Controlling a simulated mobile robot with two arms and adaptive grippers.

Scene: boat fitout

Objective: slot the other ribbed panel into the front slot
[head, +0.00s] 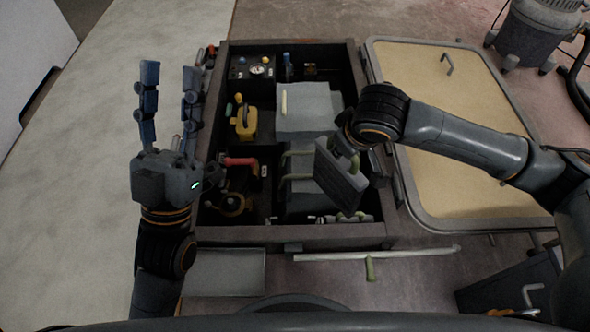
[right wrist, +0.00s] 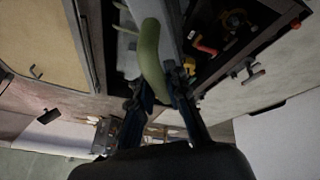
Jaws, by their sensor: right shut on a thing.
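A dark grey ribbed panel (head: 338,186) hangs tilted over the right part of the open locker (head: 290,236). My right gripper (head: 345,146) is shut on the panel's green handle, which shows large between the fingers in the right wrist view (right wrist: 152,60). Beneath and beside the panel, grey pieces with green handles (head: 297,178) sit in the locker's right compartment. The held panel and my right arm hide part of that compartment, and I cannot make out the front slot clearly. My left gripper (head: 170,72) is open and empty, left of the locker.
A light grey box (head: 312,105) with a pale handle sits in the locker's back right. A yellow device (head: 243,120) and a red-handled valve (head: 240,161) sit in the left compartments. A tan hatch lid (head: 455,110) lies right of the locker. A pale rail (head: 375,255) runs in front.

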